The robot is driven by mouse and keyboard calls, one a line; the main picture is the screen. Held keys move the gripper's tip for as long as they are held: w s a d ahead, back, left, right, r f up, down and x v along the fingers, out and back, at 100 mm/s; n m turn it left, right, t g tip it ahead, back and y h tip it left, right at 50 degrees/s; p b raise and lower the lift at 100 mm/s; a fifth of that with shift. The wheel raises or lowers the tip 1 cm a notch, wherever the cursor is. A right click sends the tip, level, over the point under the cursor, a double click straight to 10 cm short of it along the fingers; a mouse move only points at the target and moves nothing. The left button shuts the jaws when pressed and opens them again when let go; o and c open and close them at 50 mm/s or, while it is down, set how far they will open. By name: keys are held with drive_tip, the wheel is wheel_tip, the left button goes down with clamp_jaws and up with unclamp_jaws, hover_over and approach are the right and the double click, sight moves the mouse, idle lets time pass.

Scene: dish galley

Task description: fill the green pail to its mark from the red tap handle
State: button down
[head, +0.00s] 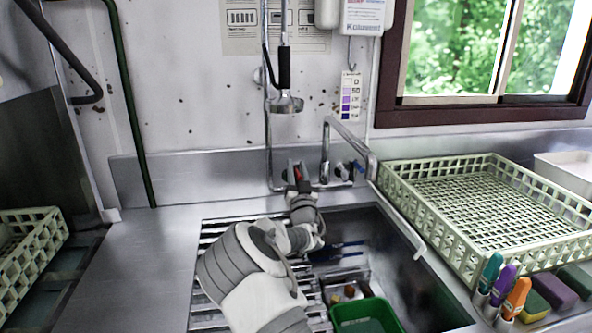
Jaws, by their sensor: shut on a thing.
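The red tap handle (299,173) shows as a small patch of red at the wall behind the sink. My gripper (297,176) is at the left side of the tap and shut on this handle, hiding most of it. The metal tap spout (350,131) bends out over the sink; I cannot make out any water from it. The green pail (365,318) stands in the sink at the bottom of the view, partly cut off by the frame. Its mark and water level cannot be made out.
A spray head (287,104) hangs above. A pale green rack (480,205) stands right of the sink (420,275). The left counter (140,260) is clear.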

drive_tip(key=shift+d+f, duration=0.15)
drive_tip(key=shift+d, duration=0.25)
drive_tip(key=c, duration=0.8)
unclamp_jaws()
drive_tip(key=shift+w, duration=0.1)
drive_tip(key=shift+c, duration=0.2)
drive_tip(key=shift+a, duration=0.25)
drive_tip(key=s+d+f, duration=0.1)
drive_tip(key=s+d, duration=0.1)
drive_tip(key=s, duration=1.2)
drive_tip(key=shift+s+p, duration=0.4)
drive_tip(key=shift+p, duration=0.05)
